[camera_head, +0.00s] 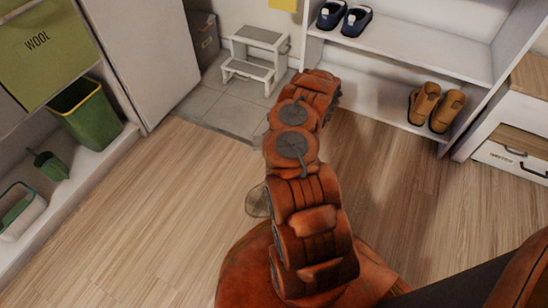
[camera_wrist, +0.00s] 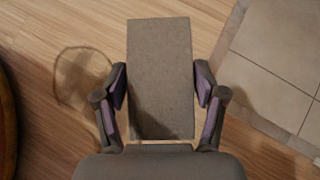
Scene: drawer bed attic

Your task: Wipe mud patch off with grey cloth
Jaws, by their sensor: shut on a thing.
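My gripper (camera_wrist: 161,80) is shut on the grey cloth (camera_wrist: 159,50), a flat rectangular pad between its two fingers in the wrist view. The mud patch (camera_wrist: 80,82) is a faint brownish stain with a darker rim on the wood floor, left of the cloth and apart from it in the picture. In the head view the mud patch (camera_head: 257,202) shows at the left edge of my arm, which may hide part of it. My arm hides the gripper and cloth there. The height of the cloth above the floor is hard to tell.
Grey floor tiles (camera_wrist: 273,65) border the wood floor. A white step stool (camera_head: 254,58) stands at the back. A shelf (camera_head: 400,45) with shoes is at the upper right. A green bin (camera_head: 84,115) and a brush tray (camera_head: 20,212) are at left. The wood floor at left is clear.

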